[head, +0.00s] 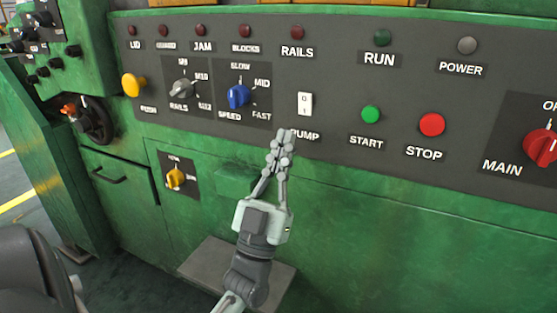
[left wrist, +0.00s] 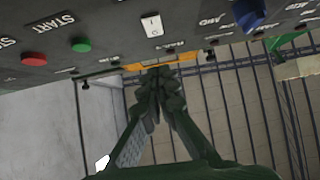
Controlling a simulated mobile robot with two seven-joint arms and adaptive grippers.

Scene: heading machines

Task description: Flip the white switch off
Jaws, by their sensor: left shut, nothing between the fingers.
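The white rocker switch (head: 304,104) is set in the dark control panel, above the PUMP label (head: 306,136) and below the RAILS lamp. It is marked 0 at the top and 1 at the bottom. My left gripper (head: 283,137) is shut and empty. In the head view its tips appear just below and left of the switch, over the start of the PUMP label. In the left wrist view the switch (left wrist: 152,26) shows beyond the fingertips (left wrist: 159,72), with a visible gap. I cannot tell which way the rocker is tilted. My right gripper is not in view.
Left of the switch is a blue speed knob (head: 238,96). Right of it are a green START button (head: 370,114), a red STOP button (head: 432,124) and a red MAIN knob (head: 541,147). A yellow knob (head: 176,178) sits lower left. A grey plate (head: 205,272) is below.

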